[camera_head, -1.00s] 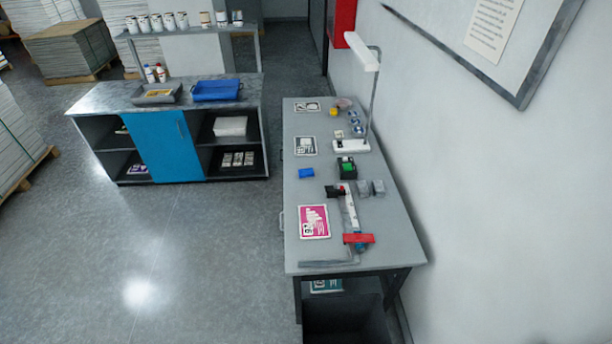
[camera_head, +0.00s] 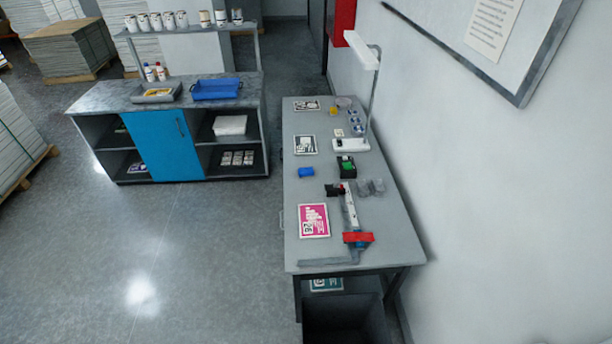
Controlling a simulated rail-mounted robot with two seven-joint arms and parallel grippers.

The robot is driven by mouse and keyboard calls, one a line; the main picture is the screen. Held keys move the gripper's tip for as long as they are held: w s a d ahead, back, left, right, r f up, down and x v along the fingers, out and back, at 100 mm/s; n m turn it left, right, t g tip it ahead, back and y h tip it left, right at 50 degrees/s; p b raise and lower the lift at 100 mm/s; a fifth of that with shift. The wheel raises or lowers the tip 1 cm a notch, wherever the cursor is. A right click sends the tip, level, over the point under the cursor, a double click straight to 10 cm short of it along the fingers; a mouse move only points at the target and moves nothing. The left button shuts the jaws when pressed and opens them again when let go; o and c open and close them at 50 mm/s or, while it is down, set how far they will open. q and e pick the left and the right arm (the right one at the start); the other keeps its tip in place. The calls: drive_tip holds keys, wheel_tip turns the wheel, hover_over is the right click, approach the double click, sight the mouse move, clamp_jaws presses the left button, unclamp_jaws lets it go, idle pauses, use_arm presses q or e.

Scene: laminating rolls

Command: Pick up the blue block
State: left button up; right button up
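The blue block (camera_head: 306,172) is small and lies on the grey worktable (camera_head: 295,255), near its left edge. It sits between a black-and-white card and a pink card. Nothing touches it that I can see. Neither of my grippers is in the head view.
The table also bears a pink card (camera_head: 313,220), a black-and-white card (camera_head: 305,145), a black box with something green (camera_head: 346,167), a red-ended tool (camera_head: 358,237) and a desk lamp (camera_head: 362,52). A cabinet (camera_head: 165,145) with a blue tray (camera_head: 216,89) stands left. Floor between is clear.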

use_arm(q)
drive_tip(key=shift+o, duration=0.2)
drive_tip(key=o, duration=0.8)
drive_tip(key=shift+o, duration=0.2)
drive_tip(key=shift+w, duration=0.1)
